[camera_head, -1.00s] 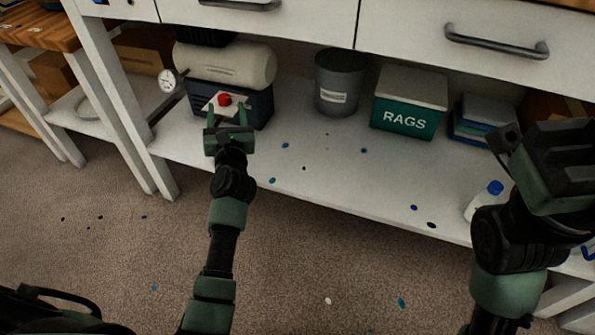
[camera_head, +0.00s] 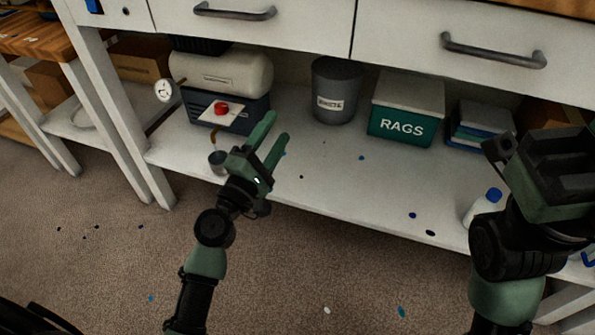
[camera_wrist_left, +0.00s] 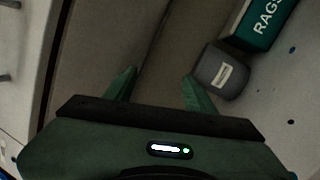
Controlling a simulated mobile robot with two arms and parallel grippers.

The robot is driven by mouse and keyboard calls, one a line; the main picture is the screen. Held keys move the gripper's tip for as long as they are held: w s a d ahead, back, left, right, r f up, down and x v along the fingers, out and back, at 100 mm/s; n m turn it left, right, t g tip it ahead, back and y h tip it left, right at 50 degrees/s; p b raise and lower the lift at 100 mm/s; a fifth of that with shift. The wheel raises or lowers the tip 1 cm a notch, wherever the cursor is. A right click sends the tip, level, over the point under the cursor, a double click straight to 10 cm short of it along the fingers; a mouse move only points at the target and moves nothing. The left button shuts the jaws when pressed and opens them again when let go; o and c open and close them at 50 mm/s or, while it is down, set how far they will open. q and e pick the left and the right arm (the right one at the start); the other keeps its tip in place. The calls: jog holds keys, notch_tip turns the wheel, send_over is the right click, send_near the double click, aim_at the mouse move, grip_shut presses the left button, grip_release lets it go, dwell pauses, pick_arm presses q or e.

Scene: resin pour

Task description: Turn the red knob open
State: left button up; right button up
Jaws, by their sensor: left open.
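The red knob (camera_head: 221,108) sits on a pale plate on the front of a dark box (camera_head: 245,112) under a cream tank (camera_head: 222,72), on the lower shelf. My left gripper (camera_head: 272,133) is open and empty, to the right of the knob and nearer the camera, apart from it. In the left wrist view its two fingers (camera_wrist_left: 158,85) are spread with nothing between them, and the knob is not in that view. My right gripper (camera_head: 555,165) is at the right edge; its fingertips cannot be made out clearly.
A grey bin (camera_head: 335,92) and a green RAGS box (camera_head: 405,118) stand right of the tank. A gauge (camera_head: 164,91) is at its left. A small metal cup (camera_head: 218,160) is near the shelf's front edge. Drawers with handles (camera_head: 235,12) hang above. A white bottle (camera_head: 482,208) is at right.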

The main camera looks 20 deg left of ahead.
pick_arm(q)
jog(key=s+d+f+m+g+h, duration=0.3)
jog(key=s+d+f+m+g, duration=0.1)
jog(key=m, duration=0.4)
jog(key=shift+s+d+f+m+g+h, duration=0.3)
jog(key=shift+s+d+f+h, duration=0.25)
jog(key=shift+d, duration=0.65)
jog(key=shift+w, duration=0.1)
